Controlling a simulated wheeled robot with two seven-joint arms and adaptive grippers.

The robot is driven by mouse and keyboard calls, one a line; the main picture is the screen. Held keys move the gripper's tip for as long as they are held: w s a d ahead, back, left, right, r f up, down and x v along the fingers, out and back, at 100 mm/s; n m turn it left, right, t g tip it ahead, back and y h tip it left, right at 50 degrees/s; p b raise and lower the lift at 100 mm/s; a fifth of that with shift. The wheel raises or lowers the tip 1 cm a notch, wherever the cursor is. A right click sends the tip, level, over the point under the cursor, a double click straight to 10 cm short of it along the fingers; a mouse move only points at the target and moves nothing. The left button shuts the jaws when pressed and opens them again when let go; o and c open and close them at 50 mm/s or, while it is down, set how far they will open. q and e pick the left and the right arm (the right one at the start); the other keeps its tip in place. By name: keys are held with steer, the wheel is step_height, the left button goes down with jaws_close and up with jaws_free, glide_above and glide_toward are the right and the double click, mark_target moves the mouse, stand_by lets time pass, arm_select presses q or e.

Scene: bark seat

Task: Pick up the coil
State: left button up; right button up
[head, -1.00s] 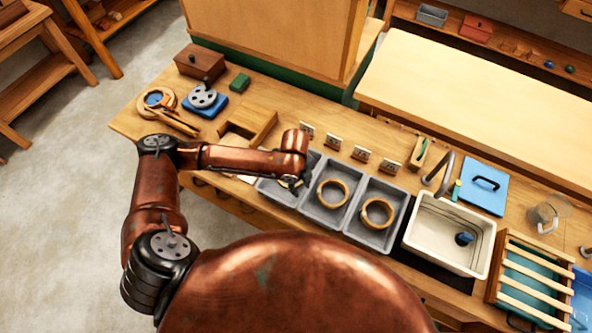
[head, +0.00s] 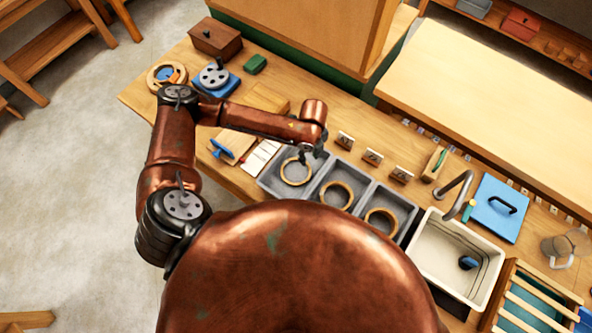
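Three tan ring-shaped coils lie in a row of grey trays, one in each: the left coil (head: 284,172), the middle coil (head: 349,198) and the right coil (head: 369,218). My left gripper (head: 307,157) points down over the far edge of the left coil. It is small and dark here, so I cannot tell whether its fingers are open, or whether they touch the coil. My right gripper is out of view. The task does not say which coil is meant.
Small label cards (head: 372,157) stand behind the trays. A white basin (head: 425,275) with a grey tap (head: 464,190) is to the right. A blue board (head: 485,215), a slatted rack (head: 520,300) and a wooden box (head: 216,36) also occupy the bench.

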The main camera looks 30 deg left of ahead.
mark_target(308, 163)
arm_select(q)
steer(key=f, duration=0.4)
steer(key=shift+s+a, duration=0.1)
steer(key=shift+s, duration=0.3)
steer(key=shift+f, duration=0.2)
steer(key=shift+w, duration=0.1)
jaws_close()
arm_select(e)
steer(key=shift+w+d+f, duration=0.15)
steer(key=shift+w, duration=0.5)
